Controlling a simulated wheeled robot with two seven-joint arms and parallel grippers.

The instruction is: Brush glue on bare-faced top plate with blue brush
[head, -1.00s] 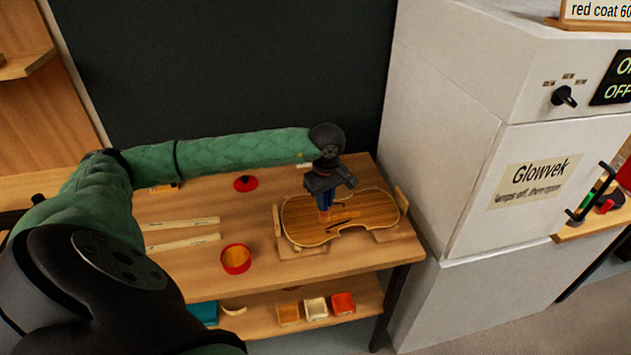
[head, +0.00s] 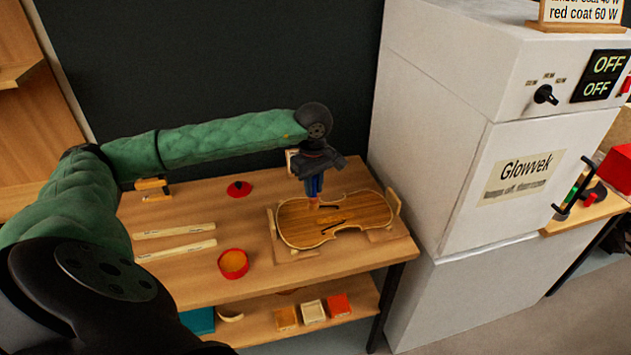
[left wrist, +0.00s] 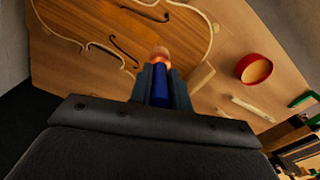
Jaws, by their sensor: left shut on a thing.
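The violin top plate (head: 358,215) lies flat in a wooden cradle on the bench, its bare wood face and dark f-holes showing. It also shows in the left wrist view (left wrist: 180,25). A red pot with amber glue (head: 233,263) stands on the bench left of the plate. My right gripper is not in view.
A red lid-like piece (head: 239,189) and two pale wooden strips (head: 175,240) lie on the bench. A lower shelf holds orange, white and red blocks (head: 312,311). A white Glowvek cabinet (head: 440,200) stands close on the right.

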